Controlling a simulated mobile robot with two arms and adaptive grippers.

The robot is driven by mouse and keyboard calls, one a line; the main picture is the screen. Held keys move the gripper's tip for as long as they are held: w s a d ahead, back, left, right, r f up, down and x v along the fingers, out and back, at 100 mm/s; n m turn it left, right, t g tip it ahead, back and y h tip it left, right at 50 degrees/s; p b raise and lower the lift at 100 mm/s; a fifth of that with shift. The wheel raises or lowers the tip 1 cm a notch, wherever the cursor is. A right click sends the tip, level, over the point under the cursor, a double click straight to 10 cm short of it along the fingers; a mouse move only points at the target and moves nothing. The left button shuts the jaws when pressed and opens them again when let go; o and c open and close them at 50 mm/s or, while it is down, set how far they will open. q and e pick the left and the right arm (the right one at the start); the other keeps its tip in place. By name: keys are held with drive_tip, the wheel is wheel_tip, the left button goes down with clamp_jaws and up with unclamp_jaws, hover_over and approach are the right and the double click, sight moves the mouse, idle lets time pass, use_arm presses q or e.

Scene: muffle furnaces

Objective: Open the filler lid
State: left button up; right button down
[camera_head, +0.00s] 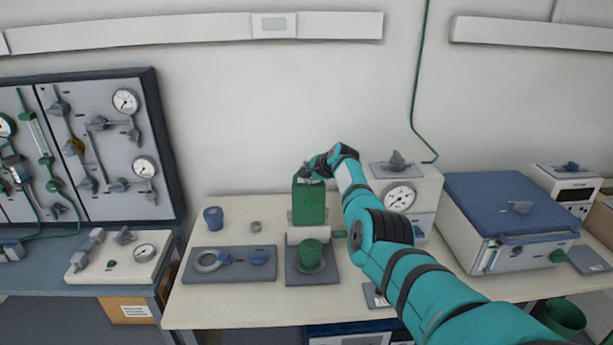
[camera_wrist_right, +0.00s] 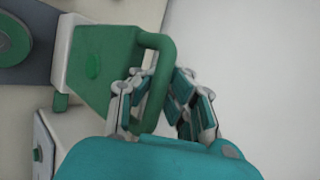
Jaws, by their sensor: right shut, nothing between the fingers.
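A green block-shaped housing (camera_head: 309,205), which looks like the filler, stands upright on a white base behind a green cup-like part (camera_head: 311,253). In the right wrist view its green face (camera_wrist_right: 100,65) carries a small round button and a curved green handle (camera_wrist_right: 168,62). I cannot make out an open gap at a lid. My right gripper (camera_head: 312,174) is at the top of the housing. In the right wrist view its fingers (camera_wrist_right: 152,98) lie around the handle's loop, shut with nothing gripped; contact with the handle is unclear. My left gripper is not in view.
A grey plate with a ring and blue knob (camera_head: 229,263) lies left of the filler. A gauge box (camera_head: 400,199) and a blue-lidded unit (camera_head: 510,205) stand to the right. Gauge panels (camera_head: 105,140) are at the left.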

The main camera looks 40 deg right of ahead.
drive_tip(key=c, duration=2)
unclamp_jaws()
drive_tip(key=shift+w+d+r, duration=0.1)
drive_tip(key=shift+d+r, duration=0.05)
drive_tip(key=shift+r, duration=0.3)
drive_tip(key=shift+c, duration=0.2)
drive_tip(key=shift+o, duration=1.2)
drive_tip(key=o, duration=0.5)
drive_tip(key=shift+s, duration=0.25)
drive_tip(key=shift+f, duration=0.15)
drive_tip(key=shift+s+a, duration=0.1)
drive_tip(key=shift+a, duration=0.1)
drive_tip(key=v, duration=1.2)
drive_tip(key=shift+d, duration=0.1)
